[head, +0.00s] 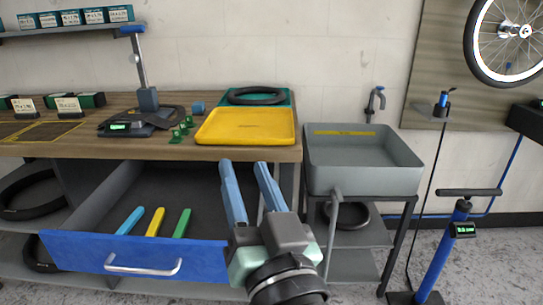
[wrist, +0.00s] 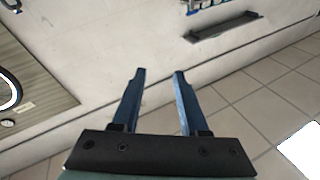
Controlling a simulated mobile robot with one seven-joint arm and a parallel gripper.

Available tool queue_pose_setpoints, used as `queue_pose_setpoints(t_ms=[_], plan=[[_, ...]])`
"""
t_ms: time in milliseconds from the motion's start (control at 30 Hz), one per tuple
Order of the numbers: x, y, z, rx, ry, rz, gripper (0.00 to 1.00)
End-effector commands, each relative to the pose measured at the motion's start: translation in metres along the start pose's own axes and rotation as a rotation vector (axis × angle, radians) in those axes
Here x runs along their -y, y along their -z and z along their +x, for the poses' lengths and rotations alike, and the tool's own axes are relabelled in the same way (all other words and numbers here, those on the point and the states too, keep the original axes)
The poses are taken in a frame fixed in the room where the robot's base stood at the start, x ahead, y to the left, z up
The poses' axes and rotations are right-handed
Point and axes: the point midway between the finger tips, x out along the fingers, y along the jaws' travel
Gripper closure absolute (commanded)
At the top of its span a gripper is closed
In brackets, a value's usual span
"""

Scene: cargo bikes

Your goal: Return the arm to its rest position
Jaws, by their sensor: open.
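My gripper (head: 246,165) is open and empty, its two blue fingers apart and pointing up in the head view. It is raised in front of the workbench, near the right end of the open drawer. In the wrist view the open fingers (wrist: 158,73) have nothing between them, with wall and tiled floor beyond.
A blue-fronted drawer (head: 75,251) stands open with blue, yellow and green tools inside. The workbench (head: 180,153) holds a yellow tray (head: 246,126) and a stand with a scale. A grey sink (head: 362,178) is right of my gripper. A blue pump (head: 440,250) stands further right.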

Motion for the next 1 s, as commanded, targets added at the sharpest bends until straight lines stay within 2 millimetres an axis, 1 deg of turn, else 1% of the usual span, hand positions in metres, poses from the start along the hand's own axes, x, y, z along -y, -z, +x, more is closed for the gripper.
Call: queue_pose_setpoints(t_ms=[33, 67, 100, 167, 200, 233, 267, 300, 367, 400, 567, 667, 1000], plan=[[0.011, 0.041, 0.004, -0.099, -0.017, -0.088, 0.56], [0.017, 0.063, 0.005, -0.153, -0.032, -0.134, 0.56], [0.023, 0.089, 0.003, -0.222, -0.054, -0.19, 0.56], [0.034, 0.126, -0.003, -0.322, -0.084, -0.263, 0.56], [0.042, 0.15, -0.009, -0.388, -0.104, -0.307, 0.56], [0.047, 0.166, -0.014, -0.435, -0.12, -0.338, 0.56], [0.053, 0.182, -0.02, -0.484, -0.135, -0.367, 0.56], [0.061, 0.203, -0.029, -0.547, -0.155, -0.403, 0.56], [0.074, 0.232, -0.045, -0.642, -0.186, -0.452, 0.56], [0.076, 0.248, -0.037, -0.625, -0.189, -0.449, 0.56], [0.087, 0.286, -0.025, -0.616, -0.189, -0.446, 0.56], [0.095, 0.313, -0.018, -0.614, -0.189, -0.446, 0.56], [0.124, 0.408, 0.007, -0.611, -0.188, -0.445, 0.56]])
